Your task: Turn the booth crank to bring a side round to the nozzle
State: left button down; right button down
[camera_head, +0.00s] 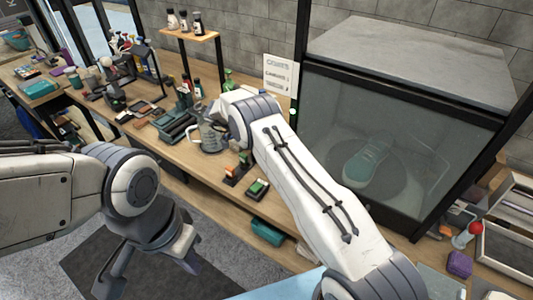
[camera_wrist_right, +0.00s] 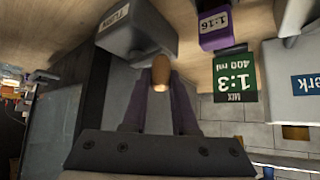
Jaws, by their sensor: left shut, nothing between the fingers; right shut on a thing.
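The glass booth (camera_head: 400,120) stands at the right of the head view. A teal sneaker (camera_head: 366,160) sits inside it on a dark round turntable (camera_head: 398,190). In the right wrist view, my right gripper (camera_wrist_right: 160,80) is shut on a tan rounded knob (camera_wrist_right: 163,68), apparently the crank's handle, in front of a grey labelled box (camera_wrist_right: 138,30). In the head view my right arm hides that gripper and the knob. My left gripper (camera_head: 148,272) is shut and empty, low over the floor in front of the bench. I cannot make out the nozzle.
The wooden bench (camera_head: 205,165) holds a clear jug (camera_head: 210,135), bottles, trays and brushes. A red ball knob (camera_head: 475,228) and a purple block (camera_head: 459,264) are at the right. A green card (camera_wrist_right: 236,78) and a purple block (camera_wrist_right: 214,28) are near my right gripper.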

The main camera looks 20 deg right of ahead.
jog(key=shift+w+d+f+m+g+b, duration=0.15)
jog(key=shift+w+d+m+g+b, duration=0.2)
jog(key=shift+m+b, duration=0.4)
jog(key=shift+s, duration=0.15)
jog(key=shift+r+b, duration=0.2)
jog(key=shift+b, duration=0.1)
jog(key=c, duration=1)
grip_release()
